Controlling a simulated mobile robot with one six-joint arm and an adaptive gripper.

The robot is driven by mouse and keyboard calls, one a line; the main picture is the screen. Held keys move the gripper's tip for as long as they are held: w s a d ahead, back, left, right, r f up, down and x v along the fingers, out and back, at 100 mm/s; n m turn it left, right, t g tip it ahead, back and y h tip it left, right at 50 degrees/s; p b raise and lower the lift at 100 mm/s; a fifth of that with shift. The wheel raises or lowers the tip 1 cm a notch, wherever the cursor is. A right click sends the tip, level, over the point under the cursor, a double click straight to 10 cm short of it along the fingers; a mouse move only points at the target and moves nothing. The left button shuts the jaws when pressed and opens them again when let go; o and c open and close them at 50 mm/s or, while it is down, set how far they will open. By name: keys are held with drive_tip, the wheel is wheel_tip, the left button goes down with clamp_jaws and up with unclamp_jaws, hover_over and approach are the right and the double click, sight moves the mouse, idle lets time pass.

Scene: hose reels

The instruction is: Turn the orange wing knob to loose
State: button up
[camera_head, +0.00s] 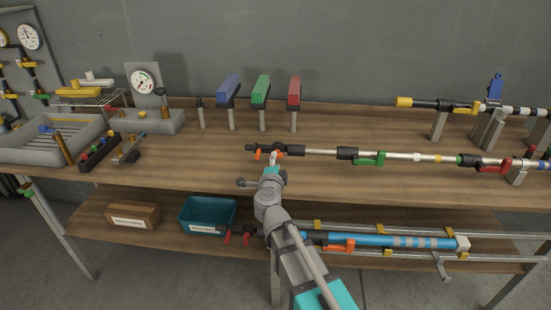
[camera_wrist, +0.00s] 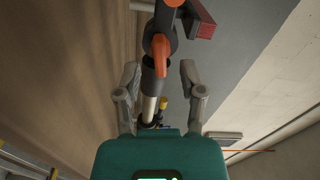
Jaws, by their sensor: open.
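The orange wing knob (camera_wrist: 161,52) sits on a dark fitting of a long pole in the wrist view. Its lower wing points down between my fingers. In the head view the pole (camera_head: 318,153) lies across the table, with orange parts (camera_head: 252,147) at its dark left end; my arm partly covers that end. My gripper (camera_wrist: 160,72) is open, one finger on each side of the pole and knob. No finger clearly touches the knob. In the head view my gripper (camera_head: 273,158) is at the pole's left end; its fingers are too small to read.
A green lever (camera_head: 369,160) and a red lever (camera_head: 492,167) sit farther right on the pole. Blue, green and red handles (camera_head: 262,89) stand behind. A small black rack (camera_head: 100,152) stands left. A blue tube (camera_head: 390,242) lies on the lower shelf.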

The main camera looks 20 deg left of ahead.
drive_tip(key=v, duration=0.8)
drive_tip(key=shift+s, duration=0.35)
